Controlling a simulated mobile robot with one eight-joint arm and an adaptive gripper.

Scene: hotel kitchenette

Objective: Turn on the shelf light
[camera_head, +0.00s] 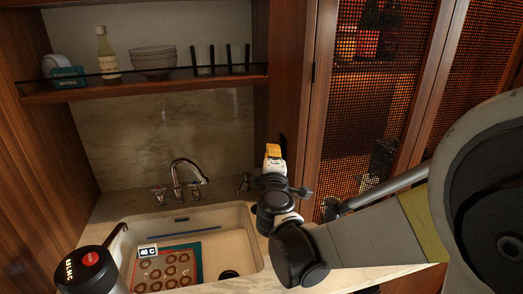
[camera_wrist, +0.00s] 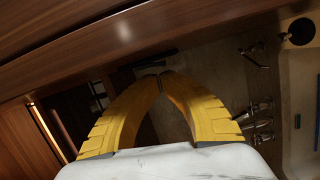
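The wooden shelf (camera_head: 145,91) spans the recess above the sink in the head view. I cannot make out a light or its switch on it. In the wrist view a wooden board (camera_wrist: 130,35), probably the shelf, crosses the top, with a small pale spot on it that may be a reflection. My gripper (camera_head: 273,150) is right of the faucet, below the shelf's right end and in front of the wooden upright. Its yellow fingers (camera_wrist: 162,77) meet at the tips in the wrist view, with nothing seen between them. They appear apart from the board.
Bowls (camera_head: 154,61), a bottle (camera_head: 107,55) and glasses (camera_head: 237,56) stand on the shelf behind a thin rail. Below are a faucet (camera_head: 180,175) and a sink (camera_head: 240,245) holding a tray. A mesh-door cabinet (camera_head: 370,100) with an orange glow stands at right.

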